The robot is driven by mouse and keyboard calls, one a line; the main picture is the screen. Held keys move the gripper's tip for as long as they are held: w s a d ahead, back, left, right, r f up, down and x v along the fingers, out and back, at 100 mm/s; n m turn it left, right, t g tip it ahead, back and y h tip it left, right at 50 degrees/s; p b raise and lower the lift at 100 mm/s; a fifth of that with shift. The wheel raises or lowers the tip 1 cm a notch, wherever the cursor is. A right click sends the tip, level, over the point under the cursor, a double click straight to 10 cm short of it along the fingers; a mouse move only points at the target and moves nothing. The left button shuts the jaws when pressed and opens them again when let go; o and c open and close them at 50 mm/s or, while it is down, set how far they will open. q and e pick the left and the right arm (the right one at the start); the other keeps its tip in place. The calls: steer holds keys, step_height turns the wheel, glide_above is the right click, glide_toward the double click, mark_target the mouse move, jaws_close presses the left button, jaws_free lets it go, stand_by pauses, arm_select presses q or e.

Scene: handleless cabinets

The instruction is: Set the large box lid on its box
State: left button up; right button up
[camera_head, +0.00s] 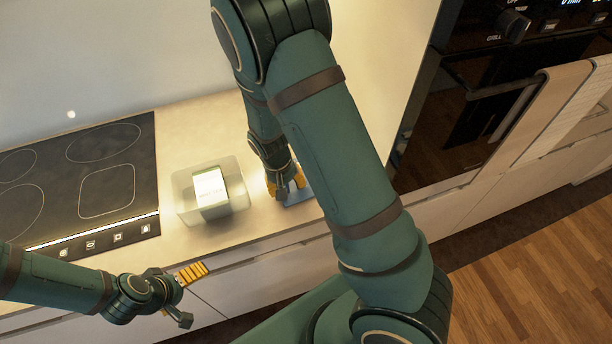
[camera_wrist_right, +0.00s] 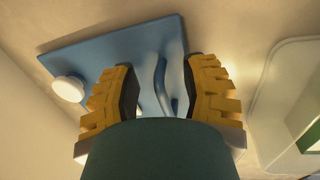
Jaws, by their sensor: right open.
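The large box lid (camera_wrist_right: 110,62) is a flat blue plate with a curved raised handle, lying on the counter. In the head view the lid (camera_head: 299,197) shows only partly, right of the box (camera_head: 182,205). The box is translucent, open at the top, and holds a white and green packet (camera_head: 210,190). Its rim also shows at the right of the right wrist view (camera_wrist_right: 262,100). My right gripper (camera_head: 286,187) is over the lid, its yellow fingers open (camera_wrist_right: 168,85) on either side of the handle. My left gripper (camera_head: 190,274) is beyond the counter's front edge, its opening unclear.
A black cooktop (camera_head: 100,180) is left of the box. A white round knob (camera_wrist_right: 68,88) shows at the lid's edge. An oven (camera_head: 490,90) with a hanging towel (camera_head: 555,110) is at the right. My right arm hides part of the counter.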

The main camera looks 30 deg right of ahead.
jaws_close()
steer(key=shift+r, duration=0.1)
